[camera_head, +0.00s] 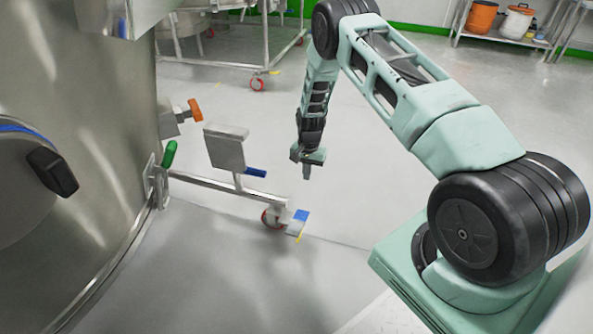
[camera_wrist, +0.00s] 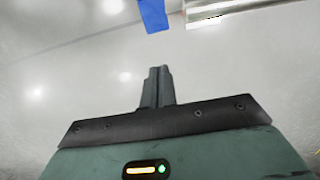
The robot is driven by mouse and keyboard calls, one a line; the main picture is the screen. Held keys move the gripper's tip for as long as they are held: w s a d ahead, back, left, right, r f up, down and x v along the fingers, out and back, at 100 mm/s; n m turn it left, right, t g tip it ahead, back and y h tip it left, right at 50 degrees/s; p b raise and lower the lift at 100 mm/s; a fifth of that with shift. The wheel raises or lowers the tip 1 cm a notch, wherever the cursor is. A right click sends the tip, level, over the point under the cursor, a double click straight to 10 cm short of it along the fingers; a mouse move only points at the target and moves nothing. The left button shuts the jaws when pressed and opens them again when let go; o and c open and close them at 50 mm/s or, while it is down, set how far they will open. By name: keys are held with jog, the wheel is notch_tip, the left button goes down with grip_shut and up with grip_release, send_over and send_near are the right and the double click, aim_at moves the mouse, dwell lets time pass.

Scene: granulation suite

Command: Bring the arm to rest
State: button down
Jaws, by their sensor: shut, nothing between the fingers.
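My gripper (camera_head: 306,170) hangs at the end of my bent arm in the head view, pointing down over the open grey floor. In the wrist view the gripper's fingers (camera_wrist: 156,86) are together with nothing between them. The gripper is apart from the steel vessel and the frame to its left. No object is in its grasp.
A large steel vessel (camera_head: 105,120) fills the left. Its low wheeled frame (camera_head: 225,190) with a blue-tipped caster (camera_head: 299,220) reaches toward my gripper. A wheeled steel stand (camera_head: 235,62) is behind. A shelf with an orange bucket (camera_head: 481,17) stands at the back right.

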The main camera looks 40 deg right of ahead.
jog(key=s+a+r+n+y, duration=0.1)
jog(key=s+a+r+n, duration=0.3)
jog(key=a+r, duration=0.8)
jog(key=s+a+r+n, duration=0.3)
jog(key=a+r+n, duration=0.1)
jog(key=a+r, duration=0.8)
jog(key=s+a+r+n, duration=0.4)
jog(key=s+a+r, duration=0.35)
jog(key=s, duration=0.45)
jog(key=s+d+r+n+h, duration=0.1)
jog(key=s+r+n, duration=0.15)
jog(key=s, duration=0.55)
jog(key=s+r+n, duration=0.2)
jog(key=s+n, duration=0.2)
jog(key=s, duration=0.4)
notch_tip(320, 180, up, 38)
jog(key=p, duration=3.7)
jog(key=shift+w+f+p, duration=0.2)
jog(key=shift+w+p, duration=0.15)
jog(key=shift+a+m, duration=0.1)
jog(key=shift+m, duration=0.15)
